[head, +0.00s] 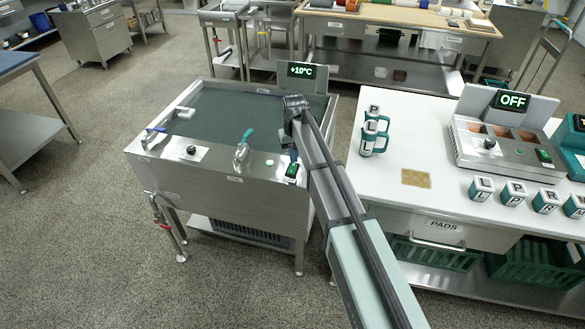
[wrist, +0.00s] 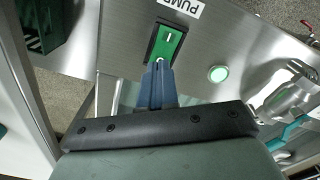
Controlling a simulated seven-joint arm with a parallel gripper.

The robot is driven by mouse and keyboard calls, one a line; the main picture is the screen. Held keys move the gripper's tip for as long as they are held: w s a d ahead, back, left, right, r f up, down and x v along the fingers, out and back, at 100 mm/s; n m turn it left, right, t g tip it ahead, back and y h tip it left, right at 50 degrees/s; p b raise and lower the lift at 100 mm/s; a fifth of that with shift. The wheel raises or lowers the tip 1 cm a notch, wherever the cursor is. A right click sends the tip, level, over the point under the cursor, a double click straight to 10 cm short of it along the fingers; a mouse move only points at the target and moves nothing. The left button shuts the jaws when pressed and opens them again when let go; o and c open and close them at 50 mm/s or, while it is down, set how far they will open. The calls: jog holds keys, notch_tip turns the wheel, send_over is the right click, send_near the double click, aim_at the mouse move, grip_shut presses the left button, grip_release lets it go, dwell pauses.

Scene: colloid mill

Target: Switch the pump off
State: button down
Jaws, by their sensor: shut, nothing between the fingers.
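The pump switch (wrist: 167,42) is a green rocker in a black frame, with a small white mark on it, under a PUMP label (wrist: 183,8) in the wrist view. It also shows in the head view (head: 291,171) on the front panel of the steel tank (head: 222,171). A round green lamp (wrist: 218,74) glows beside the switch. My gripper (wrist: 158,66) is shut and empty, its blue fingertips at the near edge of the rocker. I cannot tell whether they touch it. In the head view my gripper (head: 293,155) is just above the switch.
A tap with a teal lever (head: 243,143) stands left of the switch, with a knob (head: 191,150) farther left. A +10°C display (head: 301,71) rises behind the tank.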

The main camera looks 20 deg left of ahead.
jog(key=shift+f, duration=1)
dwell(1.0)
jog(key=shift+r, duration=0.1)
jog(key=shift+r, duration=3.45)
